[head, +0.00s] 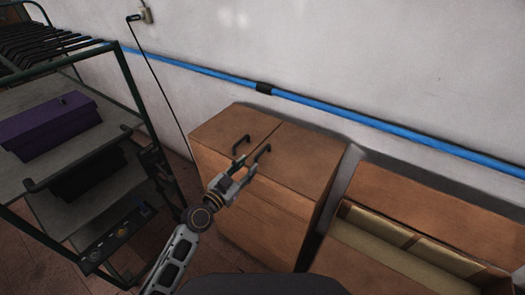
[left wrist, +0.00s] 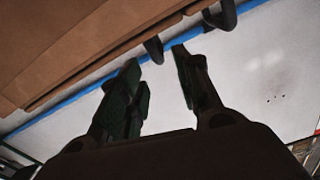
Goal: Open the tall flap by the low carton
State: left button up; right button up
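The tall brown carton (head: 265,220) stands against the wall in the head view. Its top has two flaps, each with a black handle. The right flap (head: 305,158), on the side by the low carton (head: 365,262), lies shut, and so does the left flap (head: 232,128). The right flap's handle (head: 262,153) is just beyond my left gripper (head: 243,168). That gripper is open; its fingers stand apart in the left wrist view (left wrist: 156,75). One handle (left wrist: 153,50) shows near the gap between the fingertips, another (left wrist: 222,15) further right; contact cannot be told. My right gripper is not in view.
The low carton is open and shows pale contents (head: 400,240). A metal rack (head: 70,165) with a purple box (head: 48,122) stands at left. A blue pipe (head: 330,108) runs along the wall.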

aim_at(258, 154)
pick_arm(q)
jog(key=x, duration=0.3)
jog(key=shift+w+d, duration=0.1)
jog(key=shift+w, duration=0.05)
jog(key=x, duration=0.4)
jog(key=shift+d+p, duration=0.1)
jog(key=shift+p, duration=0.25)
jog(key=shift+x, duration=1.05)
jog(key=shift+w+d, duration=0.2)
jog(key=shift+w, duration=0.05)
grip_shut()
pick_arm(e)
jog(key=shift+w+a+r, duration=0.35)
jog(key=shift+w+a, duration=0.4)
